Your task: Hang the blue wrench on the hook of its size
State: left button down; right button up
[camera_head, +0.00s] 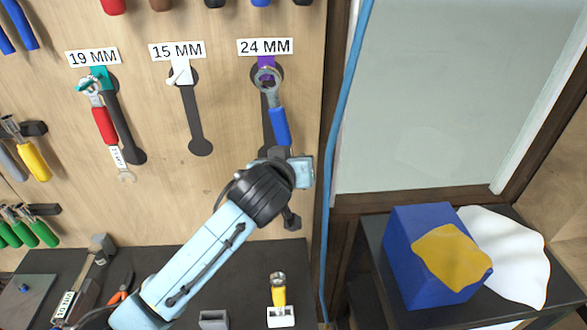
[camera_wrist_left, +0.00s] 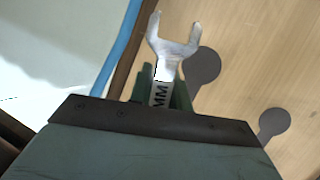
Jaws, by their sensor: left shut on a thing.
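The blue wrench (camera_head: 280,125) is upright against the pegboard, its ring end at the purple hook (camera_head: 265,65) under the 24 MM label (camera_head: 265,47). I cannot tell whether the hook passes through the ring. My left gripper (camera_head: 281,157) is shut on the wrench's lower part. The left wrist view shows the wrench's open-jaw end (camera_wrist_left: 175,45) and part of a label reading MM, between my fingers (camera_wrist_left: 162,93). The white 15 MM hook (camera_head: 180,72) is empty. A red wrench (camera_head: 104,125) hangs at the teal 19 MM hook (camera_head: 103,75). My right gripper is out of view.
A blue hose (camera_head: 336,130) runs down beside the board's right edge. A blue box (camera_head: 415,250) with a yellow cloth (camera_head: 450,257) stands at the right. A yellow-handled tool (camera_head: 278,290) stands in a white holder below.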

pick_arm(q)
jog(key=shift+w+b, duration=0.95)
jog(key=shift+w, duration=0.6)
jog(key=shift+w+f, duration=0.3)
jog(key=shift+w, duration=0.2)
jog(key=shift+w+f, duration=0.1)
jog(key=c, duration=1.2)
grip_release()
jog(key=shift+c, duration=0.2)
jog(key=shift+f, duration=0.1)
